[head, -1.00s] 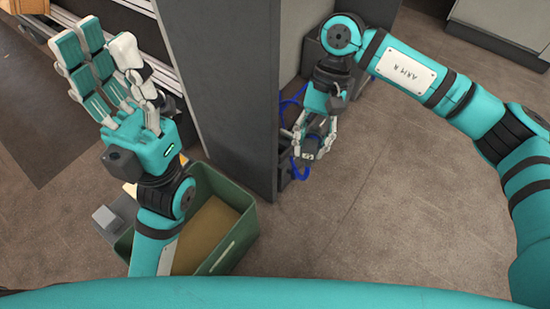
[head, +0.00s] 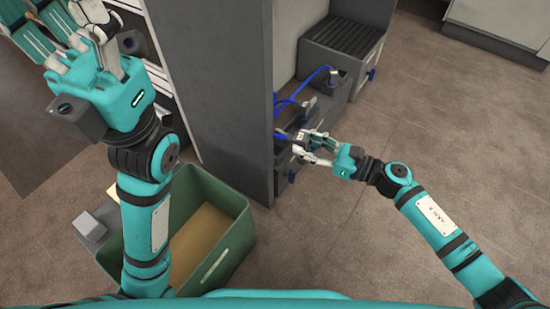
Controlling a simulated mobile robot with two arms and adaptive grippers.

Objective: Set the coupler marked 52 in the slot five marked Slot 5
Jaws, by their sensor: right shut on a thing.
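My right gripper (head: 308,146) is shut on a small dark grey block with a pale label (head: 301,136). The label is too small to read, so I cannot tell whether it is the coupler marked 52. The gripper holds the block in front of the grey station beside the dark panel; I cannot tell whether the block touches the station. No Slot 5 mark is readable, and the panel hides part of the station.
The tall dark panel (head: 225,100) stands between my arms. Blue cables (head: 297,95) hang by the grey station (head: 343,88), with a ribbed-top box (head: 345,40) behind. A green bin (head: 215,270) stands low at the left. The floor at the right is clear.

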